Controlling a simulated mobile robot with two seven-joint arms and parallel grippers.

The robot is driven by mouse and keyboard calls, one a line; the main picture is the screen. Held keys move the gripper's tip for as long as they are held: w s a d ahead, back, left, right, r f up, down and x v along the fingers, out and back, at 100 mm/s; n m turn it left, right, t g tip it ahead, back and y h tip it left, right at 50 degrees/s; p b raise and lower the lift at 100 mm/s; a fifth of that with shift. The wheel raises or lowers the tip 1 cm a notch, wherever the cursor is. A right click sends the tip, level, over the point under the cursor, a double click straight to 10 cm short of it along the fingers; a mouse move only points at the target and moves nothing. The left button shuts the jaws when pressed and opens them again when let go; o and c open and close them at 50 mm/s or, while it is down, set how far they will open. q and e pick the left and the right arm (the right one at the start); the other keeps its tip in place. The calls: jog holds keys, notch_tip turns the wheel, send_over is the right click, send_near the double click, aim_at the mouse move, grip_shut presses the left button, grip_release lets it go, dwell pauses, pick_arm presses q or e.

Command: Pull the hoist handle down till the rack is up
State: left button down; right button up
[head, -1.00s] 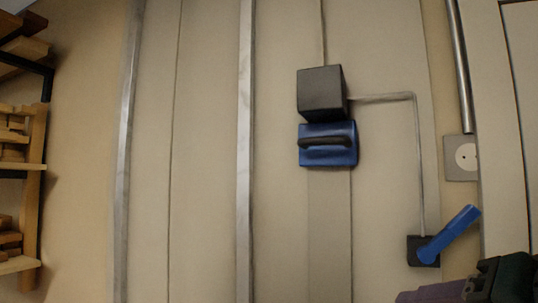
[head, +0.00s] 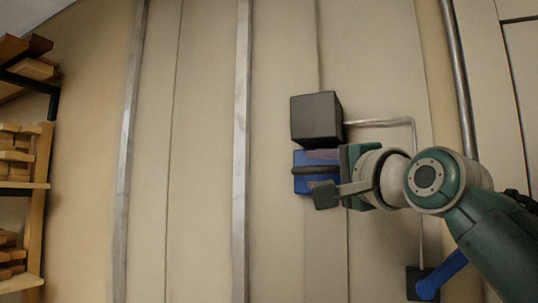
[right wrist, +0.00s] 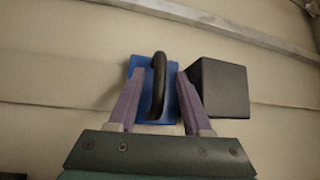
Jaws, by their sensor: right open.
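The hoist handle is a black bar (head: 304,171) on a blue plate (head: 300,186), just below a dark grey box (head: 316,118) on the wall. In the right wrist view the bar (right wrist: 159,88) stands between my purple fingers, with the blue plate (right wrist: 139,72) behind it. My right gripper (right wrist: 160,82) is open, one finger on each side of the bar, with gaps showing. In the head view my right gripper (head: 320,166) hides the plate's right part. My left gripper is out of view. I cannot make out a rack hung on the hoist.
A blue lever (head: 441,276) on a black base (head: 415,281) sits low on the right, partly behind my right arm. A thin pipe (head: 385,122) joins the grey box. Metal rails (head: 241,130) run up the wall. Shelves with wood blocks (head: 20,186) stand left.

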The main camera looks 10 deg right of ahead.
jog(key=shift+p+x, duration=0.4)
jog(key=shift+x, duration=0.6)
jog(key=shift+c, duration=0.2)
grip_shut()
dwell(0.6)
